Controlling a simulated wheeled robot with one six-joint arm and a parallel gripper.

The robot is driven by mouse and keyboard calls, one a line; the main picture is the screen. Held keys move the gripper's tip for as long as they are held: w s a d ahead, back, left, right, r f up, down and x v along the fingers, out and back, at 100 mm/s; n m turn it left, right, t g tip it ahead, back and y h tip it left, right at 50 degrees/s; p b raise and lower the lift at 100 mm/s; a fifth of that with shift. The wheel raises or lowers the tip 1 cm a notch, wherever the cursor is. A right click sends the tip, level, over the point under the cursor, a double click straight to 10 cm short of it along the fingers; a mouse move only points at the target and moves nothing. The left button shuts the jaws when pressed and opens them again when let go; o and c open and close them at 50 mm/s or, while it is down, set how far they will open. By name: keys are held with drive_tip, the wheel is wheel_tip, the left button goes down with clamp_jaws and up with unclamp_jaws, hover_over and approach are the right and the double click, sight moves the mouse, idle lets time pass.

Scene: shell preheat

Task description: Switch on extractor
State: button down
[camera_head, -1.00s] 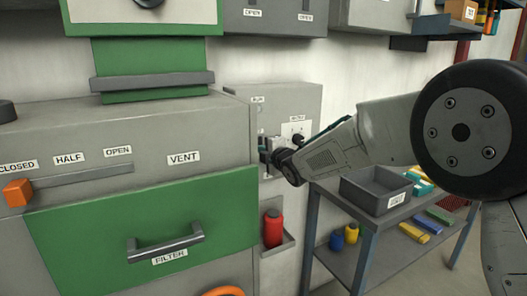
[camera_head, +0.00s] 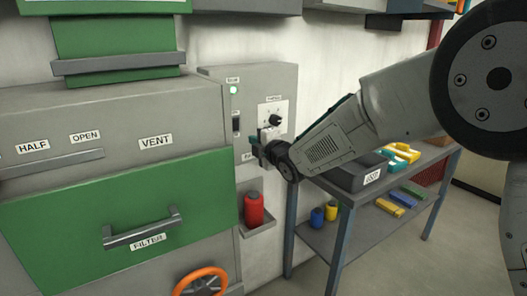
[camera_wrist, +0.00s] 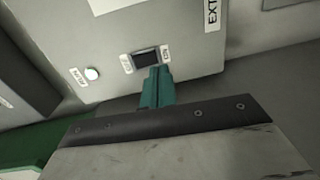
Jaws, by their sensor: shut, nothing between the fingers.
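The extractor's grey control box (camera_head: 221,75) is on the wall, right of the green-fronted cabinet. Its face carries a dark rocker switch (camera_head: 236,124), a lamp labelled RUN (camera_head: 233,90) that glows green, and a black knob (camera_head: 275,120). In the wrist view the switch (camera_wrist: 146,59) sits between two small labels, and the lamp (camera_wrist: 92,74) looks bright white. My gripper (camera_head: 254,143) is in front of the box, just below the switch. Its teal fingers (camera_wrist: 156,74) are shut and empty, with their tips at the switch's edge. I cannot tell whether they touch it.
A cabinet with a green FILTER drawer (camera_head: 90,215) stands at the left. A red bottle (camera_head: 253,208) sits in a holder below the box. A shelf table (camera_head: 345,197) with a dark bin (camera_head: 350,175) stands behind my arm. Open floor lies at the right.

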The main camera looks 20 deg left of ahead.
drive_tip(key=s+v, duration=0.1)
drive_tip(key=v, duration=0.5)
drive_tip(key=shift+a+f, duration=0.2)
drive_tip(key=shift+f, duration=0.55)
drive_tip(key=s+d+f+m+g+h, duration=0.1)
drive_tip(key=d+f+m+g+h, duration=0.1)
drive_tip(key=d+f+m+h, duration=0.45)
drive_tip(key=s+d+f+m+g+h, duration=0.1)
drive_tip(key=s+d+m+h, duration=0.15)
drive_tip(key=d, duration=0.45)
drive_tip(key=s+d+f+m+g+h, duration=0.1)
drive_tip(key=s+d+f+m+g, duration=0.1)
drive_tip(key=s+d+m, duration=0.3)
drive_tip(key=s+d+r+m+g+h, duration=0.1)
drive_tip(key=s+d+r+m, duration=0.2)
drive_tip(key=s+d, duration=0.6)
drive_tip(key=s+d+r+m+g+h, duration=0.1)
drive_tip(key=s+d+r+m, duration=0.3)
drive_tip(key=s+d, duration=0.6)
drive_tip(key=s+d+r+m+g+h, duration=0.1)
drive_tip(key=s+d+r+m+g, duration=0.1)
drive_tip(key=s+d+m, duration=0.5)
drive_tip(key=s+d+r, duration=0.1)
drive_tip(key=s+d, duration=0.1)
drive_tip(key=d, duration=0.3)
drive_tip(key=shift+s+d+r, duration=0.15)
drive_tip(key=shift+s+r, duration=0.05)
drive_tip(key=shift+s, duration=0.1)
